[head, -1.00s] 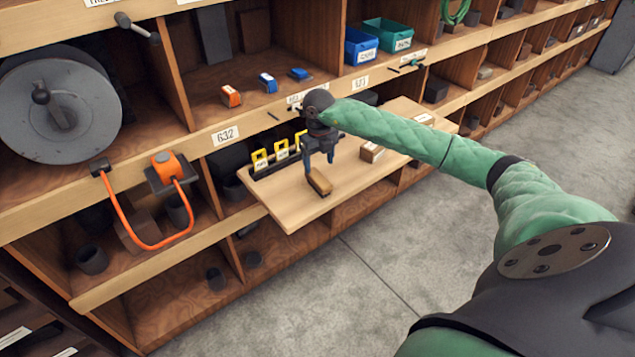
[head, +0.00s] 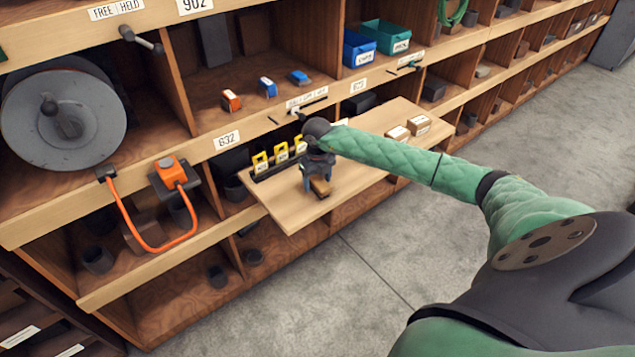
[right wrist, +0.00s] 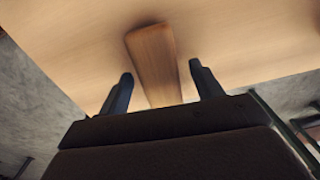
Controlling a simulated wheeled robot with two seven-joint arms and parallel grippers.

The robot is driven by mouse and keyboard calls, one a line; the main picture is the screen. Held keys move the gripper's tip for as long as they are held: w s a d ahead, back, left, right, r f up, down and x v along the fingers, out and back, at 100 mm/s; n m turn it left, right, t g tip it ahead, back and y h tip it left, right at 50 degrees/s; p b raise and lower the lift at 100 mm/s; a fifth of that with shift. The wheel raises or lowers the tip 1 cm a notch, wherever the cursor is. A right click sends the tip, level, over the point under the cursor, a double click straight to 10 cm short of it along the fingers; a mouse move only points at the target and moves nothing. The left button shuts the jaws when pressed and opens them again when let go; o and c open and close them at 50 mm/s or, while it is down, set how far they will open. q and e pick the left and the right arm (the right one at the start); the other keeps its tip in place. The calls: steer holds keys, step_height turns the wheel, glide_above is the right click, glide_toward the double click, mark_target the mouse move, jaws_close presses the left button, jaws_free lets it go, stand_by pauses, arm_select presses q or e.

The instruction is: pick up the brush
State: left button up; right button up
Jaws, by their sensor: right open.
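The brush (head: 320,187) lies on the light wooden pull-out board (head: 292,220), near its front edge, showing a brown wooden top. My right gripper (head: 317,183) is right above it, fingers pointing down. In the right wrist view the brush (right wrist: 155,62) runs between the two dark fingers of the right gripper (right wrist: 158,85), with a gap on each side. The gripper is open and holds nothing. The brush's underside is hidden. My left gripper is not in view.
Yellow-tagged holders (head: 281,153) stand along the board's back left. An orange cable (head: 140,240) hangs at the left shelf. The floor in front is clear.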

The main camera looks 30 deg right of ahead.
mark_target(317, 180)
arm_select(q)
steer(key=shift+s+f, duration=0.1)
arm_select(e)
steer(key=shift+f, duration=0.15)
steer(key=c, duration=1.2)
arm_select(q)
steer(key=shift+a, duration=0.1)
